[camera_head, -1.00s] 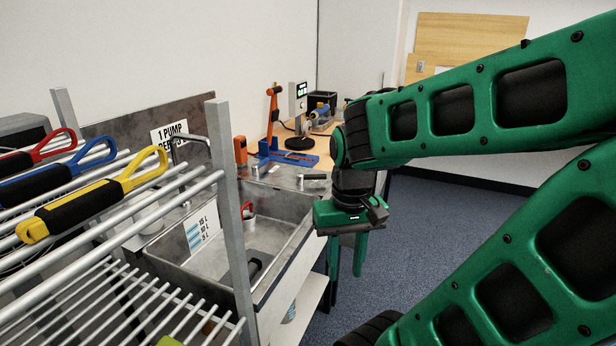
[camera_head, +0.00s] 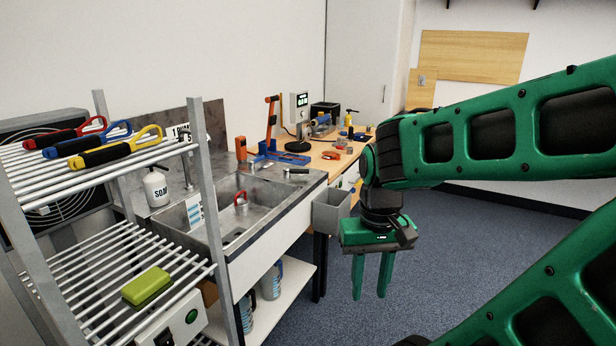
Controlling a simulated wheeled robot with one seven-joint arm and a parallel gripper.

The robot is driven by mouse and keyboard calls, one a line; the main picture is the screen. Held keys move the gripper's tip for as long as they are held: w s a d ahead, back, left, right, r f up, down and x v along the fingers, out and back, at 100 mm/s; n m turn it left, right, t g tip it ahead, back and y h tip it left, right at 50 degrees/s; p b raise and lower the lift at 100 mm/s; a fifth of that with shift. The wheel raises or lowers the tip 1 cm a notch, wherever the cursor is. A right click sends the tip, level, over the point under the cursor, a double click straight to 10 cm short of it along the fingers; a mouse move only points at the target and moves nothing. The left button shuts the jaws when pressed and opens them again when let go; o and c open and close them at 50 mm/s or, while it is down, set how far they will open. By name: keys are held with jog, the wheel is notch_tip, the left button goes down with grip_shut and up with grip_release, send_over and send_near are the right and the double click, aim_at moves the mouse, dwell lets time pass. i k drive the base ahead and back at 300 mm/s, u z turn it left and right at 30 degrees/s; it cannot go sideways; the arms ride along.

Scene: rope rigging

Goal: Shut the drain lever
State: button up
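The metal sink (camera_head: 275,215) stands left of centre, set in a worn metal counter. A red curved handle (camera_head: 240,197) shows inside its basin. A small dark and metal lever-like fitting (camera_head: 297,171) lies on the counter at the basin's far right corner. I cannot tell for sure which of these is the drain lever, or its position. My gripper (camera_head: 370,296) hangs pointing down to the right of the sink, over the floor. Its two green fingers are apart with nothing between them, and it touches nothing.
A wire rack (camera_head: 204,200) with coloured-handled tools and a green sponge (camera_head: 147,286) stands at the near left. A grey bin (camera_head: 331,210) hangs at the counter's right end. A wooden bench (camera_head: 335,157) with equipment is behind. Blue floor (camera_head: 460,260) is open on the right.

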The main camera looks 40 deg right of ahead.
aim_at(287, 172)
jog(key=z, duration=0.2)
jog(key=k, duration=0.1)
jog(key=z, duration=2.2)
jog(key=i, duration=1.4)
jog(key=u, duration=2.55)
jog(key=i, duration=0.2)
jog(key=u, duration=0.05)
